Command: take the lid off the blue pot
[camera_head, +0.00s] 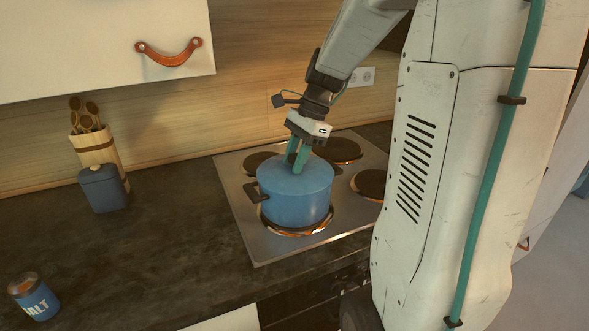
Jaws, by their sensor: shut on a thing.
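The blue pot (295,209) stands on the front left burner of the hob. It has a dark side handle on its left. Its blue lid (315,174) sits on top, and I see no gap between lid and pot. My gripper (296,168) reaches down from above to the middle of the lid. Its green fingers are shut on the lid's knob, which is mostly hidden between them.
The steel hob (237,205) has several dark burners. A blue canister (103,188) and a wooden holder with spoons (95,147) stand at the left back. A salt jar (35,297) is at the front left. The dark counter (150,245) between is clear. A cupboard (90,45) hangs above.

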